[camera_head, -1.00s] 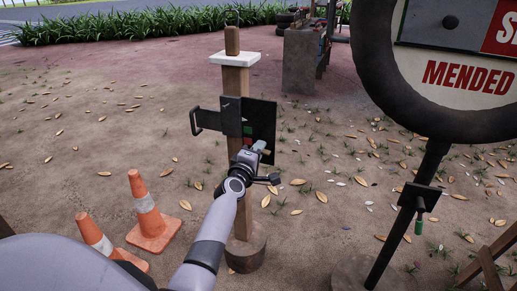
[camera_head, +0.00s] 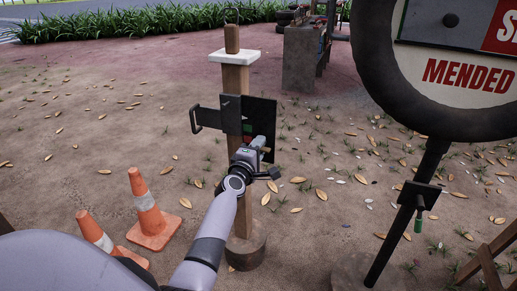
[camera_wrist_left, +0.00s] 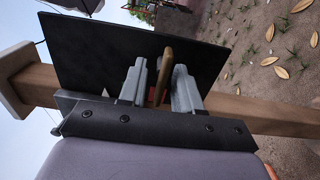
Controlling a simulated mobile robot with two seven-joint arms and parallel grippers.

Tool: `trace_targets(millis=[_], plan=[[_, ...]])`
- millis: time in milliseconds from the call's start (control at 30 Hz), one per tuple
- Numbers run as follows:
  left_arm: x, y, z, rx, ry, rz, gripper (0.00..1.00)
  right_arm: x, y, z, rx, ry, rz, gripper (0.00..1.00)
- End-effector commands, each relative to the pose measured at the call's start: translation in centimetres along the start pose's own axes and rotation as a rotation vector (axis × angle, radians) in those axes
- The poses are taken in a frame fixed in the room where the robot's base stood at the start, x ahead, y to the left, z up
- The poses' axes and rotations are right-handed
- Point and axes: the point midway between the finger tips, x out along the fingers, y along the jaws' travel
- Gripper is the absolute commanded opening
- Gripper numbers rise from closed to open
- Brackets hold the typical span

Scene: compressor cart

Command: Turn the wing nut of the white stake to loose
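The white stake is a wooden post (camera_head: 235,78) with a white cap (camera_head: 234,56), upright on a round base. A black plate (camera_head: 264,115) is fixed to it, with small green and red marks partly hidden by my gripper. My left gripper (camera_head: 257,146) is at the plate's lower front. In the left wrist view its two grey fingers (camera_wrist_left: 160,88) stand apart on either side of a thin brown wing (camera_wrist_left: 164,72), seemingly the wing nut. A gap shows on both sides of the wing. The nut's body is hidden.
Two orange cones (camera_head: 147,212) stand at lower left. A round black-rimmed sign (camera_head: 440,75) on a dark pole is at right. A concrete block (camera_head: 300,60) stands behind. Leafy ground is otherwise open.

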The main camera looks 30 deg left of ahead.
Motion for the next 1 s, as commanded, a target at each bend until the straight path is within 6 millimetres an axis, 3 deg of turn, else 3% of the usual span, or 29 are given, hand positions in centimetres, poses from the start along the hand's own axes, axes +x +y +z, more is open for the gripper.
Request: trace_targets(millis=[333, 700, 1000], plan=[[-0.8, -0.1, 0.0, 0.003, 0.000, -0.004, 0.33, -0.2, -0.1, -0.3, 0.004, -0.002, -0.001, 0.43], [-5.4, 0.1, 0.0, 0.002, 0.000, -0.003, 0.33, -1.0, 1.1, 0.8, 0.027, -0.048, 0.027, 0.43], [-7.1, 0.0, 0.0, 0.001, 0.000, -0.001, 0.33, -1.2, 1.6, 1.9, 0.038, -0.070, 0.039, 0.43]])
